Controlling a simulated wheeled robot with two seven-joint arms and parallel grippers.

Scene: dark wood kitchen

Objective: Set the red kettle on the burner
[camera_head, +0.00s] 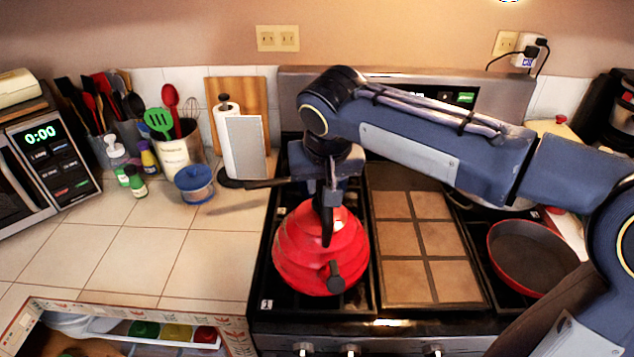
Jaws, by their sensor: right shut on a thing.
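The red kettle (293,262) is at the left front of the stove (262,312), over the left burner grate. Its dark spout or knob points toward me. My right gripper (327,225) reaches down from above and is shut at the kettle's top, where the handle is mostly hidden by the fingers. The kettle looks upright. I cannot tell whether its base rests on the grate or hangs just above it. The burner under it is hidden by the kettle. My left gripper is not in view.
A tan tiled griddle (420,240) fills the stove's middle. A red pan (530,257) sits on the right. On the left counter stand a blue-lidded jar (194,184), a paper towel holder (246,150), utensil crocks (178,152) and a microwave (50,160). The counter's front tiles are clear.

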